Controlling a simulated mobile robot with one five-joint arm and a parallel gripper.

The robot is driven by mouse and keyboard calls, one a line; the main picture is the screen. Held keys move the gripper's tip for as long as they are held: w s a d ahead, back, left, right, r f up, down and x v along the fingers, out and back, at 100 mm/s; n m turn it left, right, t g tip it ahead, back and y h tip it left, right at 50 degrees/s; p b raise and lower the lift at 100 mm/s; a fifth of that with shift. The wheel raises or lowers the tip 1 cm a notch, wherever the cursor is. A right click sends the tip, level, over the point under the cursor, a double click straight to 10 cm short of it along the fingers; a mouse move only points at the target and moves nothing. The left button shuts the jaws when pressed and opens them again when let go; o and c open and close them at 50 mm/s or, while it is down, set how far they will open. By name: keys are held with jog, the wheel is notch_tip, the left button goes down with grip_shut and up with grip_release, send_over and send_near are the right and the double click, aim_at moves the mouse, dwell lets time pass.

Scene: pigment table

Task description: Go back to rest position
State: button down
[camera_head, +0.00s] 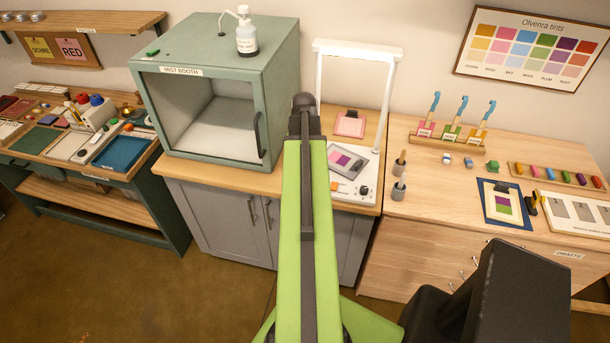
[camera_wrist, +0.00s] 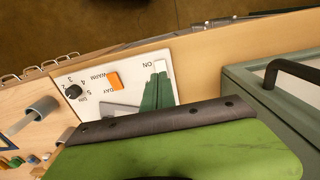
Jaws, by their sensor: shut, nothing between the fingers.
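My green arm reaches away from me across the middle of the head view. Its dark end (camera_head: 305,115) is in front of the bench, between the mist booth (camera_head: 215,85) and the white lamp stand (camera_head: 390,95). In the wrist view my gripper (camera_wrist: 160,75) shows as dark green fingertips, close together with nothing between them. They are over the lamp's white control panel (camera_wrist: 130,75), beside the word ON. Whether they touch the panel, I cannot tell. The panel also has an orange switch (camera_wrist: 114,80) and a black dial (camera_wrist: 73,91). My own green arm link hides the lower wrist view.
The booth's handle (camera_wrist: 290,70) is to the right in the wrist view. A grey card (camera_head: 347,160) lies on the lamp base. Two grey holders (camera_head: 399,187) stand to its right. A brush rack (camera_head: 450,142) stands further right. Open floor (camera_head: 120,290) lies at the lower left.

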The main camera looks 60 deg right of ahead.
jog(key=shift+r, duration=0.45)
jog(key=w+a+f+n+b, duration=0.1)
jog(key=w+a+n, duration=0.3)
jog(key=w+a, duration=0.65)
jog(key=w+a+f+n+b, duration=0.1)
jog(key=w+a+n, duration=0.2)
jog(key=w+a, duration=0.75)
jog(key=a+f+n, duration=0.1)
jog(key=a+n, duration=0.6)
jog(key=a, duration=2.2)
jog(key=shift+w+a+n+b, duration=0.15)
jog(key=shift+w+n+b, duration=0.15)
jog(key=shift+w+b, duration=0.1)
